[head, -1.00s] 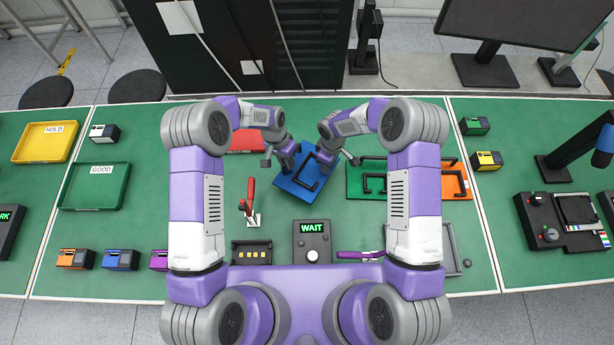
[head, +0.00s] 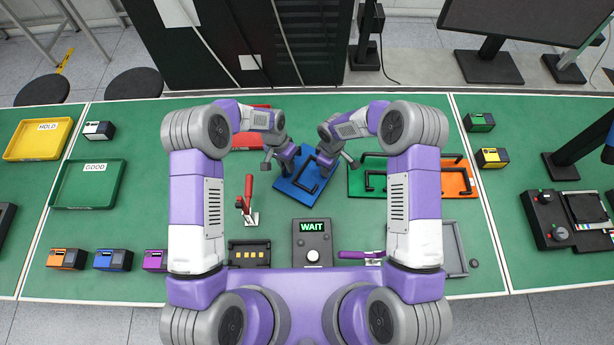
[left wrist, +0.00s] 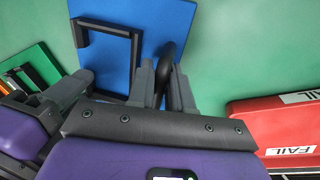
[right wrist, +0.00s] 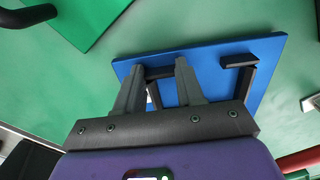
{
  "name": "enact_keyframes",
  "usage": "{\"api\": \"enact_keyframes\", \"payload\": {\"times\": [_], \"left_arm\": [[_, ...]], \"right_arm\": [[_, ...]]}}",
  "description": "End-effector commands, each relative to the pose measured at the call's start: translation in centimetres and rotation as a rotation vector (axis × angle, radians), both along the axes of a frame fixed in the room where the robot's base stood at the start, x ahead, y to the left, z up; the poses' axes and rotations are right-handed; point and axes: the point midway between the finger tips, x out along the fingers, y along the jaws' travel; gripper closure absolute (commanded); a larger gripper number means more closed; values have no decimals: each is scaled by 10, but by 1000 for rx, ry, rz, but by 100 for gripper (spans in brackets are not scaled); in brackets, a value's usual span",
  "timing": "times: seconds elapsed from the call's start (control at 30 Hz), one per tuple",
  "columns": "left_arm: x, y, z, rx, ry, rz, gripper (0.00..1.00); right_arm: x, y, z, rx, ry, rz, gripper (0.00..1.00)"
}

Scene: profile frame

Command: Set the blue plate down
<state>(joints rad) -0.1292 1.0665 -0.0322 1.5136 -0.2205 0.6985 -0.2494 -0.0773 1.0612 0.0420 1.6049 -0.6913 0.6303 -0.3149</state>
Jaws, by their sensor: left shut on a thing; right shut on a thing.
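The blue plate (head: 290,185) is in the middle of the head view, over the green bench, turned at an angle. It has black handles on top. My left gripper (head: 284,160) is shut on one handle, a dark bar (left wrist: 168,68) between its fingers in the left wrist view. My right gripper (head: 334,160) is shut on the other handle; the plate's blue face (right wrist: 212,58) shows beyond its fingers in the right wrist view. I cannot tell whether the plate's underside touches the bench. My forearms and grippers hide part of it.
Right of the plate lies a green plate (head: 358,185) with black handles, with an orange one (head: 458,178) beyond. A red FAIL tray (left wrist: 275,125) is at the back left. A red-handled clamp (head: 248,200) and the WAIT box (head: 312,245) stand in front.

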Motion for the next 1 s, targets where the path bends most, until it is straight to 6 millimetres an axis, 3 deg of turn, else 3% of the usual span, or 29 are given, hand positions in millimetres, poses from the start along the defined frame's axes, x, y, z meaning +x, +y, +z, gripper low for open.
{"api": "enact_keyframes", "payload": {"times": [0.1,0.13,0.3,0.67,1.0], "left_arm": [[0,-1,-7,-1,1,0,100],[0,0,-7,0,2,1,78],[0,0,-5,-1,1,0,55],[1,1,2,0,-2,0,55],[8,12,68,-1,-4,1,55]], "right_arm": [[1,1,-7,1,-3,1,100],[0,1,-6,1,-2,1,59],[0,1,-5,1,-2,0,37],[0,0,-5,1,-1,0,37],[0,0,-5,0,0,0,37]]}}
